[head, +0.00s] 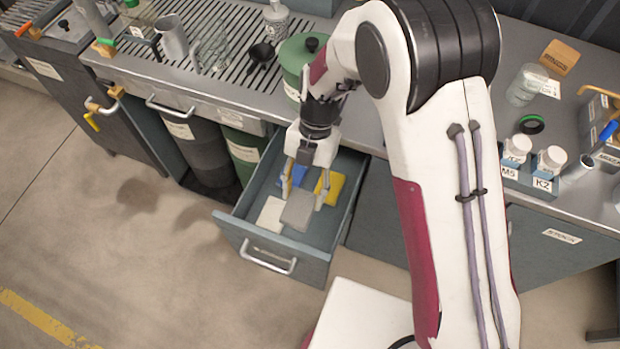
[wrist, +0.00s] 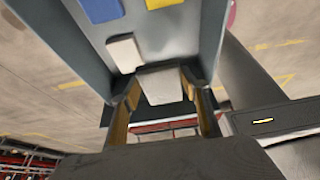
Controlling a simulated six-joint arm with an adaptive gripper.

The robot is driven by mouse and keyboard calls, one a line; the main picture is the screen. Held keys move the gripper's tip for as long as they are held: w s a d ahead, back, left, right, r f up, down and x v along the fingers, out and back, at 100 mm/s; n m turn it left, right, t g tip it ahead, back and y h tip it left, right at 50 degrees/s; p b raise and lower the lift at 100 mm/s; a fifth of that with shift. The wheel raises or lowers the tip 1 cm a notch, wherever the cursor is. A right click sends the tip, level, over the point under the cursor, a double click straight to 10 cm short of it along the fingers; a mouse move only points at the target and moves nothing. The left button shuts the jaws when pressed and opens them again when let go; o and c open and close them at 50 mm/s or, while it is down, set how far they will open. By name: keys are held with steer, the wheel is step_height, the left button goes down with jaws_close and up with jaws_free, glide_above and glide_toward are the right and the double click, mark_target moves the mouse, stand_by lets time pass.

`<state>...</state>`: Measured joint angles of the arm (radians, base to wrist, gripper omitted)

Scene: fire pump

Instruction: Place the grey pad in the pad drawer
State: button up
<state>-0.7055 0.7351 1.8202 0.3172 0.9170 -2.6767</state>
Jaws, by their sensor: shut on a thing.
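The grey pad (head: 299,211) is held between the fingertips of my gripper (head: 305,192), inside or just over the open drawer (head: 322,236). In the wrist view the grey pad (wrist: 161,86) sits between the two fingers, with the drawer (wrist: 88,40) beyond it. A white pad (head: 270,214), a blue pad (head: 293,176) and a yellow pad (head: 329,187) lie in the drawer. The white pad is to the left of the grey pad. Whether the grey pad touches the drawer floor cannot be told.
The counter (head: 375,128) above the drawer holds a green lidded pot (head: 298,60), a slatted rack with glassware, and labelled white jars (head: 550,160). Dark bins (head: 195,140) stand left of the drawer. My arm covers the counter's middle. The floor in front is clear.

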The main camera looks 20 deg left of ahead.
mark_target(305, 195)
steer(key=shift+f, duration=2.35)
steer(key=shift+f, duration=0.6)
steer(key=o, duration=1)
steer(key=shift+s+d+f, duration=0.1)
steer(key=shift+r, duration=0.2)
steer(key=shift+r, duration=0.55)
steer(key=shift+v, duration=2.75)
